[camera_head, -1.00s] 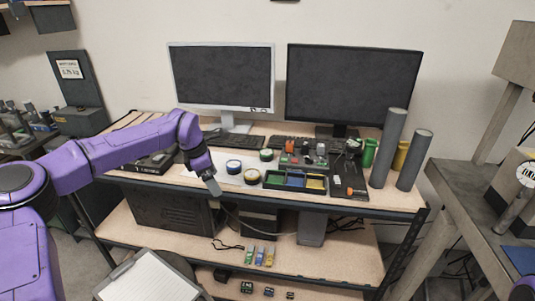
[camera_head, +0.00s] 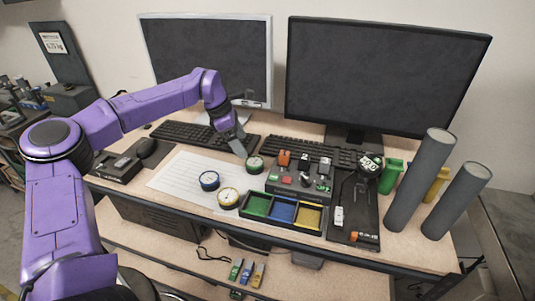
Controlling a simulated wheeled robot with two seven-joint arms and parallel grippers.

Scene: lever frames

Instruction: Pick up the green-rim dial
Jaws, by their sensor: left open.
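The green-rim dial (camera_head: 254,164) is a small round piece lying on the desk, left of the lever panel and near the front keyboard edge. My left gripper (camera_head: 241,150) is just behind and left of the green-rim dial, pointing down toward the desk. It is open, with nothing seen between its fingers. Whether its fingertips touch the dial is too small to tell. A blue-rim dial (camera_head: 209,180) and a yellow-rim dial (camera_head: 229,198) lie further left and nearer the front. My right gripper does not show.
A tray (camera_head: 244,216) with green, blue and yellow compartments stands at the desk's front edge. A lever panel (camera_head: 292,190) is behind it. Two grey cylinders (camera_head: 420,180) stand at the right. Keyboards (camera_head: 182,132) and two monitors (camera_head: 385,75) are behind. White paper (camera_head: 172,178) lies left.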

